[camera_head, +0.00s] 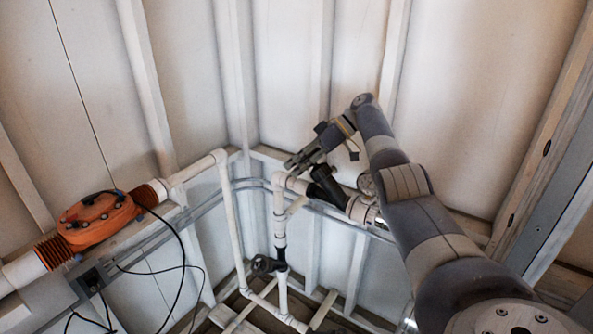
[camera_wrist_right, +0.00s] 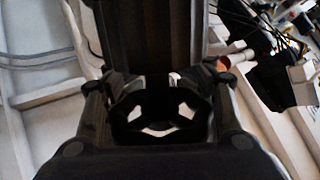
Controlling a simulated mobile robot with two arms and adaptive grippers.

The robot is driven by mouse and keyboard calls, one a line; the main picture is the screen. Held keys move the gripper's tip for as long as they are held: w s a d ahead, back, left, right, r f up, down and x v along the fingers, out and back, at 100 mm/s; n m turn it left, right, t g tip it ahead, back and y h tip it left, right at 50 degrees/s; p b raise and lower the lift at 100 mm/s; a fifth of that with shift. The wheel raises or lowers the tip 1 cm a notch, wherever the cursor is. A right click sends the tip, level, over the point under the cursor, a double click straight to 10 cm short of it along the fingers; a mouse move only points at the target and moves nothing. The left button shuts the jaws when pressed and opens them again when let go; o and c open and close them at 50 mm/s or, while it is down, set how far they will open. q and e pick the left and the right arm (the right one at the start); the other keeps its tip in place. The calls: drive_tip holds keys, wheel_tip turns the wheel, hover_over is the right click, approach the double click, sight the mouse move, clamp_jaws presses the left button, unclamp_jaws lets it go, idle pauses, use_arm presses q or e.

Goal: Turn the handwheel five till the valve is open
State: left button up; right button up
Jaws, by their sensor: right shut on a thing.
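My right gripper (camera_head: 300,160) reaches in from the right to the pipework in the corner. It is shut on a black handwheel by a dark valve body (camera_head: 325,185) in the head view. In the right wrist view the spoked handwheel (camera_wrist_right: 158,104) lies between the two fingers of my right gripper (camera_wrist_right: 160,88), with a black body (camera_wrist_right: 155,40) beyond it. The wheel is hard to make out in the head view, and I cannot tell how far the valve is open. No number label is readable. My left gripper is out of view.
A second black handwheel (camera_head: 262,265) sits lower on a vertical white pipe. A round gauge (camera_head: 366,184) is close beside my right arm. An orange reactor unit (camera_head: 100,220) with black cables is at left. White ribbed walls close the corner behind.

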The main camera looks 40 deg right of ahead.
drive_tip(key=shift+w+r, duration=0.1)
drive_tip(key=shift+r, duration=0.15)
drive_tip(key=o, duration=1.1)
drive_tip(key=shift+f, duration=0.1)
wheel_tip(320, 180, up, 10)
drive_tip(key=shift+f, duration=0.1)
